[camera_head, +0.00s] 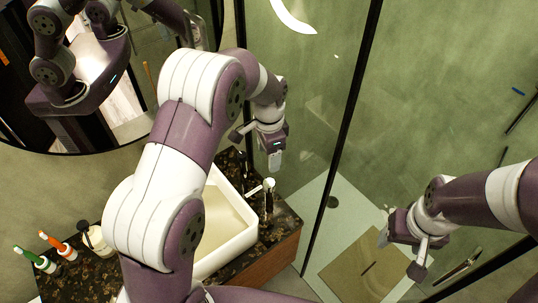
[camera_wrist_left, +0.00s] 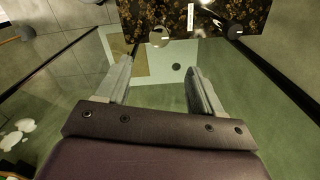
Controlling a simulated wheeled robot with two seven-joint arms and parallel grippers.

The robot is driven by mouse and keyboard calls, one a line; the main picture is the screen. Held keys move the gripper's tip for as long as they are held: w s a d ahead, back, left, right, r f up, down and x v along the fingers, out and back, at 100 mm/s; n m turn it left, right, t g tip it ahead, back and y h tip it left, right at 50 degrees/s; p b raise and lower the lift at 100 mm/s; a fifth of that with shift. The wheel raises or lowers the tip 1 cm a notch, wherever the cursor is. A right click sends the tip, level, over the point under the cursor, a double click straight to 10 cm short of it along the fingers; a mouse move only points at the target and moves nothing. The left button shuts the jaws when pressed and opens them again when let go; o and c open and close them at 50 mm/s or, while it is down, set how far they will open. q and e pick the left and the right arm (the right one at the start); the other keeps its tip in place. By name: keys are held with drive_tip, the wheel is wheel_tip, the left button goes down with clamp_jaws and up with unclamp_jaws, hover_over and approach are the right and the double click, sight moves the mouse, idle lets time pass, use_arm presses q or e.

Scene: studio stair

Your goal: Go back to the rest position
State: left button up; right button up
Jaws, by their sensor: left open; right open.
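My left gripper (camera_head: 272,155) hangs over the back right corner of the counter, near the glass panel. In the left wrist view its two fingers (camera_wrist_left: 158,68) are spread, with nothing between them. My right gripper (camera_head: 400,254) is at the lower right, above the shower floor. Its fingers are apart and I see nothing held in them. My left arm crosses the middle of the head view and hides part of the basin and counter.
A white basin (camera_head: 225,230) sits on a dark speckled counter (camera_head: 285,228). A glass panel with a dark frame (camera_head: 342,135) rises beside my left gripper. A round mirror fills the upper left. A brown mat (camera_head: 350,275) lies on the shower floor.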

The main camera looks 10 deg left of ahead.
use_arm(q)
drive_tip(key=s+a+r+n, duration=0.2)
drive_tip(key=s+n, duration=0.3)
drive_tip(key=s, duration=0.4)
drive_tip(key=s+a+r+n+t, duration=0.1)
drive_tip(key=s+n, duration=0.4)
drive_tip(key=s, duration=0.5)
drive_tip(key=shift+a+r+n, duration=0.3)
drive_tip(key=shift+a+r, duration=0.25)
drive_tip(key=shift+a, duration=0.1)
